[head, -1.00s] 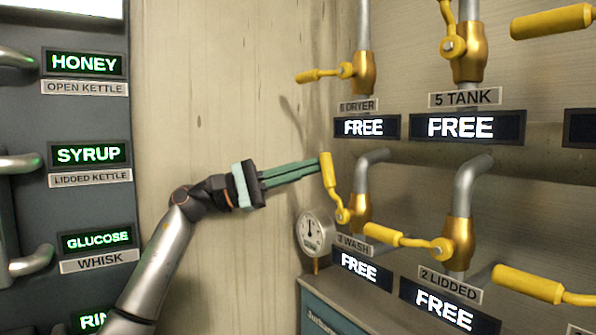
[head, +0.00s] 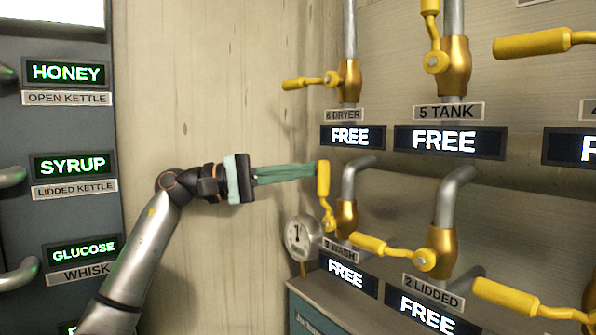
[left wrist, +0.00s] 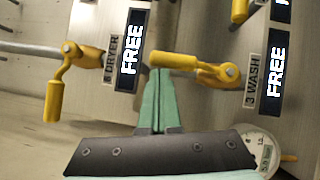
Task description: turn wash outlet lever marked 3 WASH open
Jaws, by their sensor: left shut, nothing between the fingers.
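The 3 WASH lever has a yellow handle (head: 323,181) standing nearly upright at the left of its brass valve (head: 346,218). Its plate (head: 340,250) and a lit FREE sign are below. My left gripper (head: 314,170) comes in from the left, shut and empty, with its green fingertips right beside the handle's upper part. In the left wrist view, the shut fingertips (left wrist: 160,74) lie at the near side of the 3 WASH handle (left wrist: 174,62). I cannot tell whether they touch it. My right gripper is not in view.
The 6 DRYER lever (head: 308,82) is above, and the 2 LIDDED lever (head: 385,248) is close at the lower right. A round gauge (head: 301,238) sits just below left of the 3 WASH valve. The bare wall (head: 210,90) around my left arm is clear.

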